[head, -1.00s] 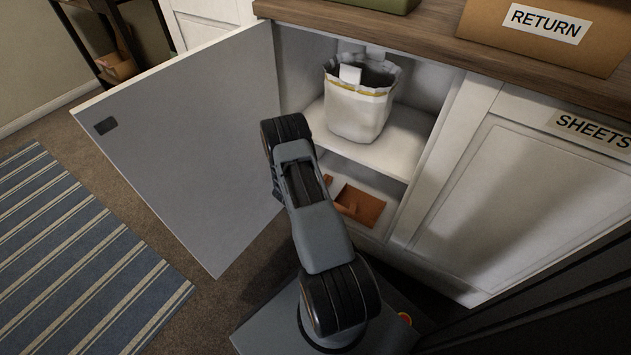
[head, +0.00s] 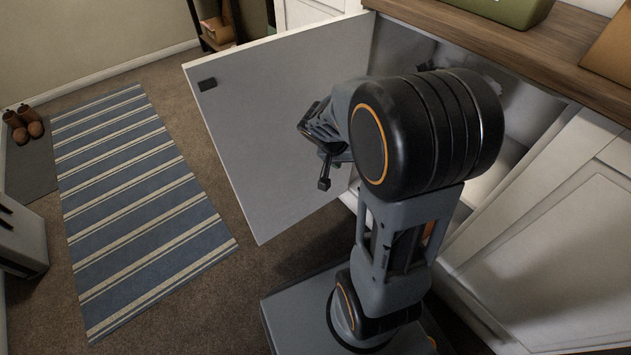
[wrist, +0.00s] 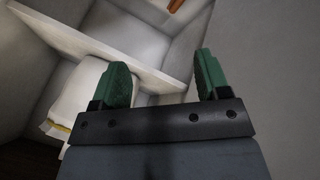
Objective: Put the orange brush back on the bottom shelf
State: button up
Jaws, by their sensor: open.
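My gripper (head: 316,145) is raised in front of the inner face of the open cabinet door, left of my arm's large joint. In the wrist view its green fingers (wrist: 163,78) are spread, with nothing between them. The cabinet's white shelf (wrist: 110,50) crosses the wrist view diagonally. An orange-brown piece (wrist: 175,5) shows at the top edge there, beyond the shelf board. It is cut off, so I cannot tell whether it is the orange brush. No brush is clearly recognisable. My arm hides most of the cabinet's inside in the head view.
The cabinet door (head: 270,140) stands wide open at the left. A striped rug (head: 140,200) and clear carpet lie left.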

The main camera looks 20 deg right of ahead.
jog(key=s+a+r+n+t+y, duration=0.1)
jog(key=s+a+r+n+y, duration=0.2)
jog(key=a, duration=0.3)
jog(key=s+a+r+n+t+y, duration=0.1)
jog(key=s+a+r+n+y, duration=0.2)
jog(key=a, duration=0.4)
jog(key=shift+s+a+r+n+t, duration=0.15)
jog(key=shift+s+n+t, duration=0.25)
jog(key=shift+s+n, duration=0.4)
jog(key=shift+w, duration=0.1)
